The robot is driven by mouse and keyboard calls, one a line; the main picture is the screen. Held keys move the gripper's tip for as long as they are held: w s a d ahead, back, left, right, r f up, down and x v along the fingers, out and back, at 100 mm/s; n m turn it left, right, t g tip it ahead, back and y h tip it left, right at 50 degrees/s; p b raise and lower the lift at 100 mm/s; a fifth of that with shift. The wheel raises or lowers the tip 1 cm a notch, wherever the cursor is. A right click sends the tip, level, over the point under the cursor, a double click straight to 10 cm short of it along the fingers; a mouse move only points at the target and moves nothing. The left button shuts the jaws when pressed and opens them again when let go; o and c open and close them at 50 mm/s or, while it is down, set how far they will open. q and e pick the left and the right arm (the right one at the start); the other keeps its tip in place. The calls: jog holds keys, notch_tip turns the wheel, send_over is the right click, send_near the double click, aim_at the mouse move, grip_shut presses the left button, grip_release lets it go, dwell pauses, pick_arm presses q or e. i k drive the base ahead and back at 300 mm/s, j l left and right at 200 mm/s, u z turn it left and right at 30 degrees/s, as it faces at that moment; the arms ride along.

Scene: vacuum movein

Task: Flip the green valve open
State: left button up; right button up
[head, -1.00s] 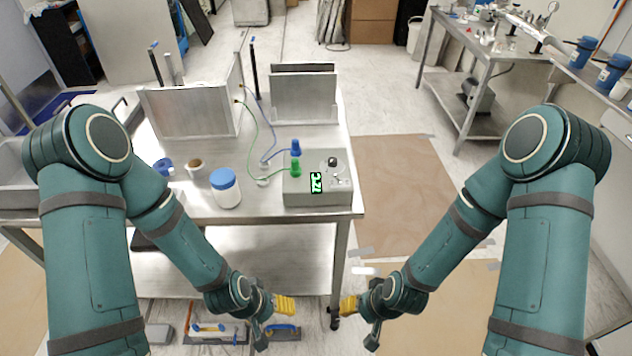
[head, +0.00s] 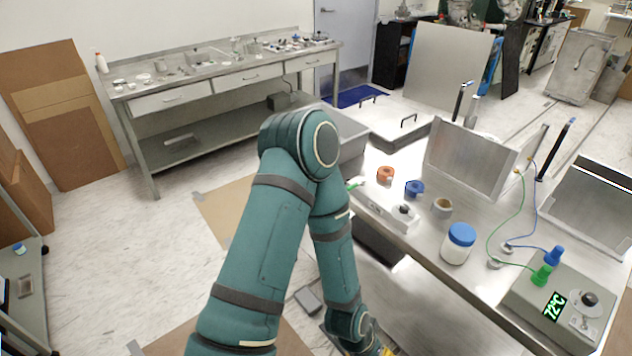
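A green fitting (head: 541,275), which may be the green valve, stands upright on the grey box (head: 528,303) at the right of the head view. A green hose runs from it to the left. A blue fitting (head: 553,257) stands right behind it. My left gripper (head: 384,350) shows only in part at the bottom edge, with a bit of yellow fingertip. It is low, in front of the table and well away from the green fitting. Its opening is cut off by the frame. My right gripper is out of view.
The metal table (head: 420,230) holds a white jar with a blue lid (head: 458,243), tape rolls (head: 414,188), a white device (head: 385,212) and upright metal plates (head: 465,158). A workbench with drawers (head: 235,85) stands at the back left. Floor between is mostly clear.

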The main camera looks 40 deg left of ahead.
aim_at(362, 182)
jog(key=u, duration=0.9)
